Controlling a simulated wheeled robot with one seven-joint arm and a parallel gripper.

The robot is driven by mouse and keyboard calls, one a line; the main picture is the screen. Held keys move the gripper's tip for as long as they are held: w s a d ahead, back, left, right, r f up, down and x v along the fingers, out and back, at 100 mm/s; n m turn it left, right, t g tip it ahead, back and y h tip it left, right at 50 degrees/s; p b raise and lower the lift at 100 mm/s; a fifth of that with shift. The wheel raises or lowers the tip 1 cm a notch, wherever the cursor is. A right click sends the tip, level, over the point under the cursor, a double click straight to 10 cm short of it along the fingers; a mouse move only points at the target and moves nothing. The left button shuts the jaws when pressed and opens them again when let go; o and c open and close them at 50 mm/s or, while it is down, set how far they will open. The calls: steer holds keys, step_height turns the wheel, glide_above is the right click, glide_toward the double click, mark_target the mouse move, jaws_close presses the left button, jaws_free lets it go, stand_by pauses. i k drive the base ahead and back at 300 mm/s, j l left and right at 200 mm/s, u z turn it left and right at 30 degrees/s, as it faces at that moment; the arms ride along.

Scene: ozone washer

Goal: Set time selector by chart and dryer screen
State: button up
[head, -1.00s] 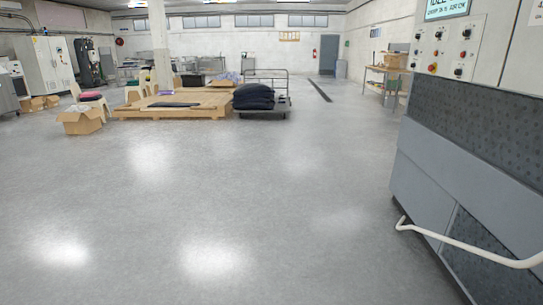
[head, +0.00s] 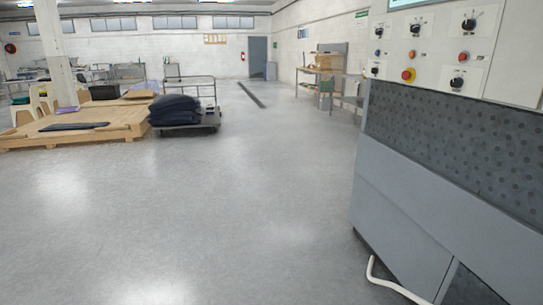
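A control panel (head: 443,50) with several black selector knobs, small buttons and a red button on a yellow base (head: 408,75) is at the upper right of the head view. One black selector knob (head: 469,23) sits at the panel's upper right, another (head: 458,83) below it. Knob labels are too small to read. Only the lower edge of a pale screen (head: 406,3) shows at the top; its text is cut off. The chart is not recognisable in this view. My gripper is not in view.
A large grey machine body (head: 405,215) with a dark dotted upper face stands below the panel, with a white curved bar (head: 392,288) near the floor. A cart with dark sacks (head: 176,108) and a wooden platform (head: 70,134) stand left. The middle floor is clear.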

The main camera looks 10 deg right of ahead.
mark_target(415, 29)
steer(key=i+z, duration=0.3)
steer(key=i+j+z, duration=0.15)
steer(key=i+z, duration=0.15)
steer(key=i, duration=0.2)
steer(key=i+j+z, duration=0.25)
steer(key=i, duration=0.15)
